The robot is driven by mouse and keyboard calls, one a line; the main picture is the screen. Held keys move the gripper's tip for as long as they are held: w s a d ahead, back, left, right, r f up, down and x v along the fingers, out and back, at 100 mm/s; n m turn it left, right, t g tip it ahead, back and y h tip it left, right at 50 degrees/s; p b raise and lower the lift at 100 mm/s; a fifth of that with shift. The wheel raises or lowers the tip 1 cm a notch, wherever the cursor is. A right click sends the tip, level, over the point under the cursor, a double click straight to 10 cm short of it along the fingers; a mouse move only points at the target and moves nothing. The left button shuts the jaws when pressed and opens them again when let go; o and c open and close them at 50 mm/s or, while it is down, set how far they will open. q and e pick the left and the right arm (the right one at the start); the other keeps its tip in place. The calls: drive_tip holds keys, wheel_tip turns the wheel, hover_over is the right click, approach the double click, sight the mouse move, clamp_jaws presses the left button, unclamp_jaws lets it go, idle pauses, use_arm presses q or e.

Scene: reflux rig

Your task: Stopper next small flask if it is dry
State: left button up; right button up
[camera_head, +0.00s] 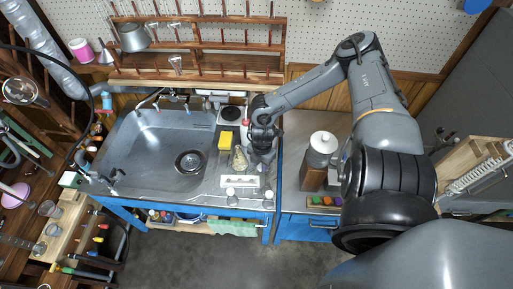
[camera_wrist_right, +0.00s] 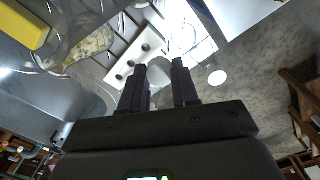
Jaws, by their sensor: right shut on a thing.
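My right gripper (camera_head: 262,158) is over the right end of the sink counter. In the right wrist view its fingers (camera_wrist_right: 158,70) are shut on a small pale piece, which looks like a stopper; its shape is mostly hidden. A white block with dark holes (camera_wrist_right: 121,69) lies just beyond the fingers, and it also shows in the head view (camera_head: 232,183). Two small clear vessels, apparently flasks, stand at the counter's front edge, one on the left (camera_head: 231,197) and one on the right (camera_head: 268,200). I cannot tell whether they are wet inside. My left gripper is not in view.
A yellow sponge (camera_head: 225,140) and a speckled pear-shaped vessel (camera_head: 240,159) are left of my right gripper. The steel sink (camera_head: 150,150) is farther left. A wooden peg rack (camera_head: 200,65) is behind.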

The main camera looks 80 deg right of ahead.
drive_tip(key=s+a+r+p, duration=0.1)
drive_tip(key=s+a+p, duration=0.1)
drive_tip(key=s+p, duration=0.15)
use_arm(q)
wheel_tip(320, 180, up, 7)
drive_tip(key=p, duration=0.2)
use_arm(e)
drive_tip(key=b, duration=0.4)
hover_over(267, 188)
drive_tip(key=d, duration=0.1)
wheel_tip(267, 188, down, 4)
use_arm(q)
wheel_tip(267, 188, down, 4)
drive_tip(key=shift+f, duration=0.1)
use_arm(e)
drive_tip(key=shift+w+d, duration=0.1)
drive_tip(key=shift+d, duration=0.05)
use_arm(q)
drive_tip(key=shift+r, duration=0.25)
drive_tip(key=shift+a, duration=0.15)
use_arm(e)
drive_tip(key=shift+f, duration=0.15)
use_arm(q)
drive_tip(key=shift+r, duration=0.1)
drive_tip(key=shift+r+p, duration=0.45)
drive_tip(key=shift+p, duration=0.05)
use_arm(e)
drive_tip(key=shift+r, duration=0.25)
